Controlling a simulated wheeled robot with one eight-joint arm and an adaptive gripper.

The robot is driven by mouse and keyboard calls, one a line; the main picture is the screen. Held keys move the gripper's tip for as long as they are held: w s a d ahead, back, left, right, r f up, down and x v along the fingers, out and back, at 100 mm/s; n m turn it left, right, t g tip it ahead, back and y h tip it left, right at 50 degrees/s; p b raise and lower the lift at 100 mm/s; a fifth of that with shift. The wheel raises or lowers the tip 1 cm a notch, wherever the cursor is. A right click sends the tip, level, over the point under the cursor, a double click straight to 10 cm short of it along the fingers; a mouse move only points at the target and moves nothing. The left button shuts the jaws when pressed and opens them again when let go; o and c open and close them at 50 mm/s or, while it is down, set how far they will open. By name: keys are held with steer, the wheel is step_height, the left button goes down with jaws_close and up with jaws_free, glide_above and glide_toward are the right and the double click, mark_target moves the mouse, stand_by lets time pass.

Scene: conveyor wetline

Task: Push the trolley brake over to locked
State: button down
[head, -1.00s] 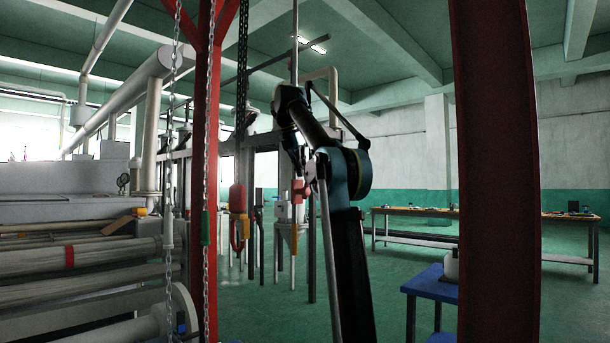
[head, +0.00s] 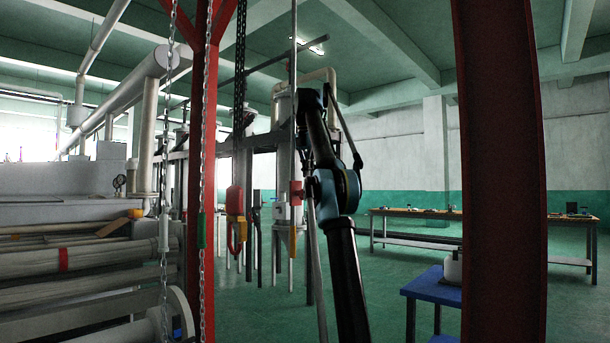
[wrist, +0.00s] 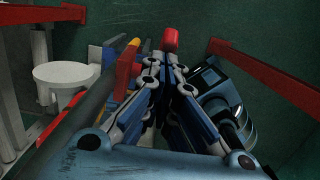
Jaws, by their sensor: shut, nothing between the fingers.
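In the wrist view, my gripper (wrist: 167,66) is shut and empty, its linked fingers drawn together. A red rounded knob (wrist: 171,39), possibly the end of the brake lever, shows just beyond the fingertips. I cannot tell whether they touch. In the head view, a small red part (head: 296,187) sits on a thin upright pole left of my arm; it may belong to the trolley brake. Its locked or unlocked position cannot be read. My gripper is not clearly visible in the head view, where my arm hides that area.
A red post (head: 498,180) stands close on the right. Another red post (head: 203,170) with hanging chains stands left. A red and yellow hanging device (head: 235,205) is left of my arm. Red bars (wrist: 265,72) and a white round top (wrist: 66,76) flank my gripper.

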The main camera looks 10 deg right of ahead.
steer(key=w+d+f, duration=0.1)
steer(key=w+d, duration=0.1)
steer(key=d, duration=0.1)
steer(key=shift+w+f, duration=0.15)
steer(key=shift+f, duration=0.25)
steer(key=shift+w+d+f, duration=0.35)
steer(key=shift+f, duration=0.3)
steer(key=shift+w+d+f, duration=0.3)
steer(key=shift+w+f, duration=0.05)
steer(key=shift+f, duration=0.25)
